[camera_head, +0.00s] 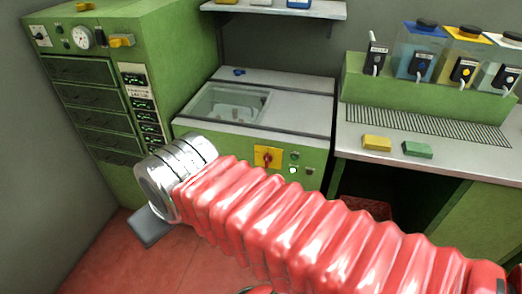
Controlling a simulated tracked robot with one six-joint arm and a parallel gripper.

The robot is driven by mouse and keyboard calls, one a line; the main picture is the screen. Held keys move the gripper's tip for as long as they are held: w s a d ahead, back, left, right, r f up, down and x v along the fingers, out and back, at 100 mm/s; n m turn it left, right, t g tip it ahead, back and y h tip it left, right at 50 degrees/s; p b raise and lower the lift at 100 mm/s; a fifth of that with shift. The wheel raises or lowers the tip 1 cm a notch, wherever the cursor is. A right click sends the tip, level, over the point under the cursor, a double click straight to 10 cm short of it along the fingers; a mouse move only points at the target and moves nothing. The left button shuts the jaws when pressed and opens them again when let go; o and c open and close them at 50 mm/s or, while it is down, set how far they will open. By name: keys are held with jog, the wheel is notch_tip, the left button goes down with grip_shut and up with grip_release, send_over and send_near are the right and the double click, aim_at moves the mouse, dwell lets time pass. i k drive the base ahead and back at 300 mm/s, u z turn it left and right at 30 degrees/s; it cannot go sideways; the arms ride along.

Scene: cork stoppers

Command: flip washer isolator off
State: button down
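The washer (310,130) is a low green and grey machine with a clear-windowed lid, at the middle of the view. On its front is a yellow plate with a red rotary knob, which looks like the isolator (267,157). The knob's exact position is too small to read. My arm, in a red ribbed sleeve, crosses below the plate. My gripper (150,226) shows only as a dark grey piece beneath the silver wrist, left of and apart from the isolator. Its fingertips cannot be made out.
Small green and white buttons (293,168) sit right of the isolator. A tall green cabinet (85,85) with drawers and a dial stands at left. Red floor shows at lower left.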

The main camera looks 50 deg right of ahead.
aim_at(268, 158)
jog(key=z, duration=0.4)
jog(key=i, duration=0.9)
jog(key=z, duration=0.65)
